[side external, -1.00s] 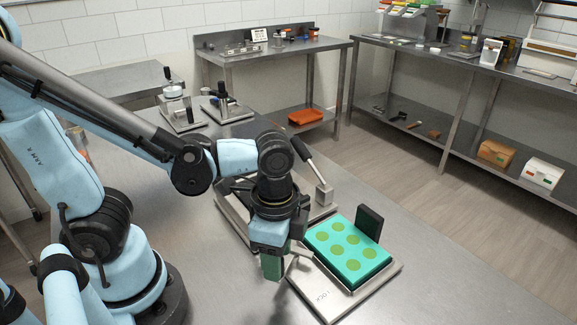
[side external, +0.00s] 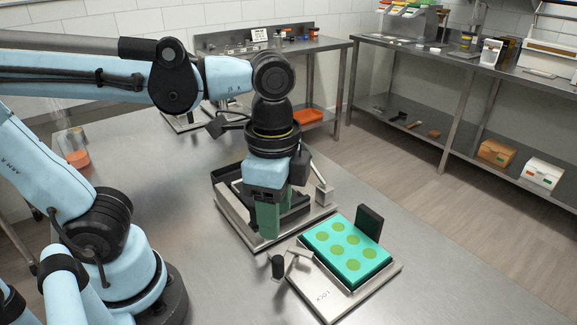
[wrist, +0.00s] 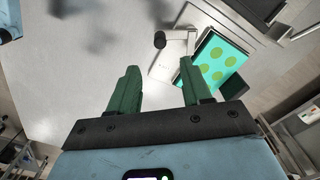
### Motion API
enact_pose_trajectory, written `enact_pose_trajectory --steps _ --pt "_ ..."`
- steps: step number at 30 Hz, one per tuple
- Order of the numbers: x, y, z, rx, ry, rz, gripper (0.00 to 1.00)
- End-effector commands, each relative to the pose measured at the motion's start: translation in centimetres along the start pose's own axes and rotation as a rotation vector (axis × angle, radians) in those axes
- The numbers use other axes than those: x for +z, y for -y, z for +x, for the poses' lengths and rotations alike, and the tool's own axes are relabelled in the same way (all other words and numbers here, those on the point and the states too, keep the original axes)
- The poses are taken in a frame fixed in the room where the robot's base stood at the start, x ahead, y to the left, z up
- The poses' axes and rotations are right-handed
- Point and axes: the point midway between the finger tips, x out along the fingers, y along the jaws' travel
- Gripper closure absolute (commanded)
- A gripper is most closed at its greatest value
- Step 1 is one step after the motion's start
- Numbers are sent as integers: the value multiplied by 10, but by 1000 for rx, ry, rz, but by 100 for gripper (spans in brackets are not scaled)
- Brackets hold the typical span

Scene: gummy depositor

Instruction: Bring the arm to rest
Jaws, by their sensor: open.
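My gripper (side external: 267,218) hangs fingers-down above the steel table, left of the teal mould and in front of the black-and-steel device. Its green fingers also show in the wrist view (wrist: 157,72), spread apart with nothing between them. The teal mould (side external: 325,234) with several yellow-green round cavities sits on a steel base plate (side external: 330,303). A black block stands at the mould's far edge. A lever with a black knob (side external: 278,266) is at the base's left side, apart from the fingers.
The black-and-steel device (side external: 229,222) with a handle stands just behind my gripper. The steel table (side external: 215,290) is bare at the front. A back bench and a right-hand shelf (side external: 470,152) with boxes stand beyond the floor.

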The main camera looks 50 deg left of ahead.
Motion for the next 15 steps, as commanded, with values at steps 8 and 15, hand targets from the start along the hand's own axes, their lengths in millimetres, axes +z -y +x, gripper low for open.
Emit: enact_pose_trajectory --steps 8,15 --pt "0 0 -1 0 0 0 51" --pt "5 30 13 -77 -142 -241 51"
